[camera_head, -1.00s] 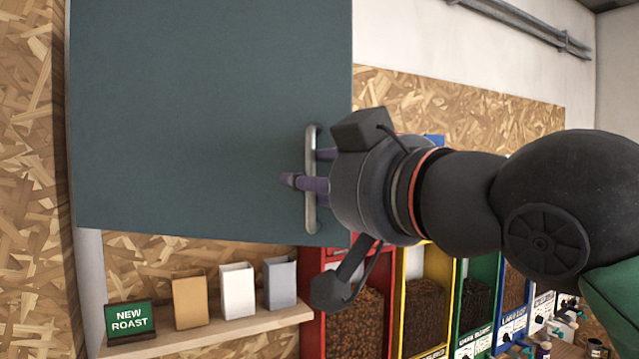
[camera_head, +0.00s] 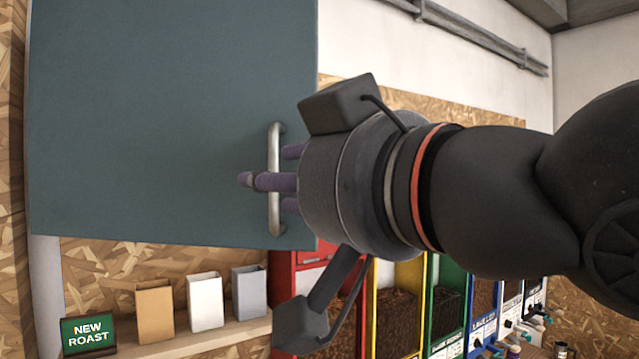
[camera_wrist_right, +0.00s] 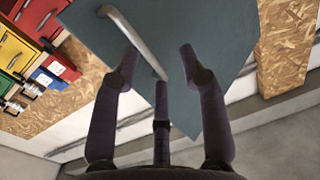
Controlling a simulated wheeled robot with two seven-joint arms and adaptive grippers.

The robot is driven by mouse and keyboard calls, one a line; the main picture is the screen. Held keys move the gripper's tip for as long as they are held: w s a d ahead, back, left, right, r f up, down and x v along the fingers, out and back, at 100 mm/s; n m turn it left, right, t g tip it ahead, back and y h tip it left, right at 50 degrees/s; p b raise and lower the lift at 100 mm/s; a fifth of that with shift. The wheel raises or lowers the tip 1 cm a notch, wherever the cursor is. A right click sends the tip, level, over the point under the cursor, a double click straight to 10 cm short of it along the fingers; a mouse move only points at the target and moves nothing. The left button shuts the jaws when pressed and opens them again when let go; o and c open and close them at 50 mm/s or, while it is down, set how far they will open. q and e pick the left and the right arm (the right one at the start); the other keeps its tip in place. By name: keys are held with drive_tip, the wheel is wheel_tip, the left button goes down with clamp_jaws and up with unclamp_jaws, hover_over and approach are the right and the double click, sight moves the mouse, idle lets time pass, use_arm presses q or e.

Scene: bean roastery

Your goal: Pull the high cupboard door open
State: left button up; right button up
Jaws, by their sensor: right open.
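The high cupboard door (camera_head: 150,120) is a flat dark teal panel filling the upper left of the head view. Its upright metal bar handle (camera_head: 274,215) is near the door's lower right edge. My right gripper (camera_head: 268,180) is open at the handle. One purple finger crosses the bar, and two others end beside it, partly hidden. In the right wrist view, the open fingers (camera_wrist_right: 160,68) spread around the handle (camera_wrist_right: 128,32), with the door (camera_wrist_right: 215,40) behind. Firm contact cannot be told. My left gripper is out of view.
Below the door, a wooden shelf (camera_head: 200,338) holds a green NEW ROAST sign (camera_head: 88,334) and tan, white and grey bags (camera_head: 206,302). Coloured bean dispensers (camera_head: 400,300) stand at lower right, below my right arm. A pipe (camera_head: 480,35) runs along the upper wall.

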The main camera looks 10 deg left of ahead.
drive_tip(key=shift+s+d+b, duration=0.15)
drive_tip(key=shift+s+d, duration=0.1)
drive_tip(key=shift+s, duration=0.45)
drive_tip(key=shift+s+d+b, duration=0.15)
drive_tip(key=shift+s+d, duration=0.05)
drive_tip(key=shift+s, duration=0.45)
